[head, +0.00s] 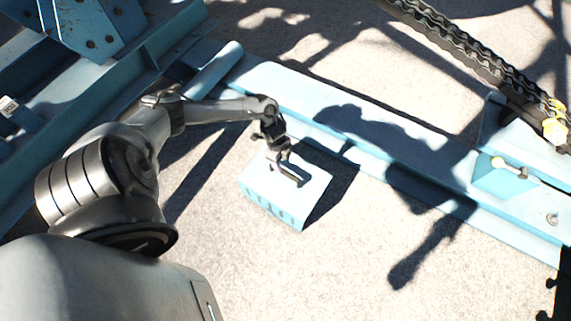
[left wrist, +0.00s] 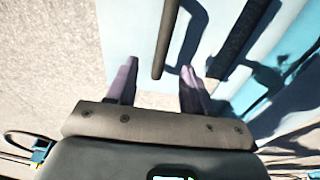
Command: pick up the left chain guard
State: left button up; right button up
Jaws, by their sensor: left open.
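The left chain guard appears as a light blue box-like piece (head: 268,196) on the pale ground, in the middle of the head view, with a row of slots along its near side. A dark bar handle (head: 291,177) stands on its top. My left gripper (head: 279,161) is over the guard, close to the handle. In the left wrist view, the open fingers (left wrist: 157,72) point at the guard's pale blue top (left wrist: 128,35). The handle bar (left wrist: 164,38) appears in the gap between them; I cannot tell whether they touch it. My right gripper is not in view.
A long light blue beam (head: 350,125) runs behind the guard towards the right. A heavy chain (head: 450,35) crosses the upper right, near yellow fittings (head: 554,130). Blue steel framework (head: 100,85) stands at upper left. The ground in front of the guard is clear.

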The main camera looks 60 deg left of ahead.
aim_at(285, 172)
pick_arm(q)
jog(key=f+b, duration=0.1)
jog(key=f, duration=0.1)
jog(key=w+f+b, duration=0.1)
jog(key=f+b, duration=0.1)
jog(key=shift+d, duration=0.15)
jog(key=shift+d+f+b, duration=0.25)
jog(key=shift+f+b, duration=0.1)
jog(key=shift+f, duration=0.3)
notch_tip(285, 172, down, 4)
jog(key=b, duration=0.4)
jog(key=shift+d, duration=0.15)
jog(key=shift+d+f+b, duration=0.1)
jog(key=shift+f+b, duration=0.3)
jog(key=shift+w, duration=0.1)
grip_shut()
